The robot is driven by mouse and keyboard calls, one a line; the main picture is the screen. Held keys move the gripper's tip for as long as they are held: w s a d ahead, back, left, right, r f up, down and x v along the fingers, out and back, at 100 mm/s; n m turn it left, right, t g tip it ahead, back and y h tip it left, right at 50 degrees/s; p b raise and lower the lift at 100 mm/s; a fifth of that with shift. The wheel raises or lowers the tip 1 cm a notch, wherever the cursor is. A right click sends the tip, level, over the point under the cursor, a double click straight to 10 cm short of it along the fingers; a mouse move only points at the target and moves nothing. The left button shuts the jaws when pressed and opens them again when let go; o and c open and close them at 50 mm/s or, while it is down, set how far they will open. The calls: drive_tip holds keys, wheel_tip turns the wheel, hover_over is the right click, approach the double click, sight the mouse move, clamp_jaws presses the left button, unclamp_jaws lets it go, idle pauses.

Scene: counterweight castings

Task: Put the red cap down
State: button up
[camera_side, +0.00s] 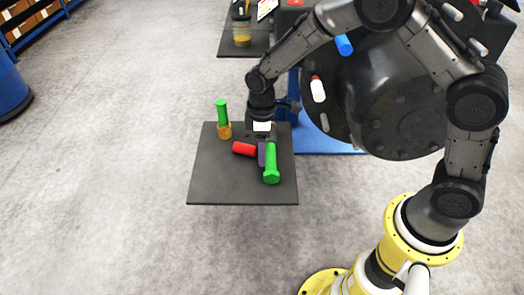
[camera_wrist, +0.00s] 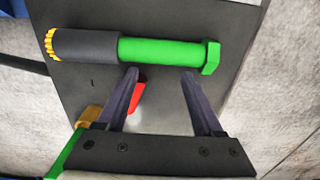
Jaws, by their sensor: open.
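The red cap (camera_side: 244,148) lies on its side on the dark plate (camera_side: 215,185) in the side view. In the wrist view the red cap (camera_wrist: 137,96) shows just inside my left finger, which hides part of it. My gripper (camera_side: 263,158) is low over the plate, just right of the cap. In the wrist view my gripper (camera_wrist: 160,74) is open, its fingers spread with nothing held between them. I cannot tell whether a finger touches the cap.
A green hex-headed bolt (camera_side: 271,160) lies close by; the wrist view shows a dark sleeve (camera_wrist: 85,46) on its other end. A green rod (camera_side: 222,112) stands in an orange nut (camera_side: 225,131). A large dark casting (camera_side: 395,110) stands right. The plate's front left is clear.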

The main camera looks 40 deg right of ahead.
wheel_tip(320, 180, up, 12)
drive_tip(key=shift+r, duration=0.2)
drive_tip(key=s+d+r+m+t, duration=0.25)
drive_tip(key=s+r, duration=0.35)
drive_tip(key=s, duration=0.3)
drive_tip(key=s+d+r+m+t, duration=0.2)
drive_tip(key=s+d+r+m, duration=0.3)
drive_tip(key=s, duration=0.4)
drive_tip(key=s+m+t, duration=0.1)
drive_tip(key=s, duration=0.6)
drive_tip(key=shift+s+d+f, duration=0.3)
drive_tip(key=shift+f, duration=0.1)
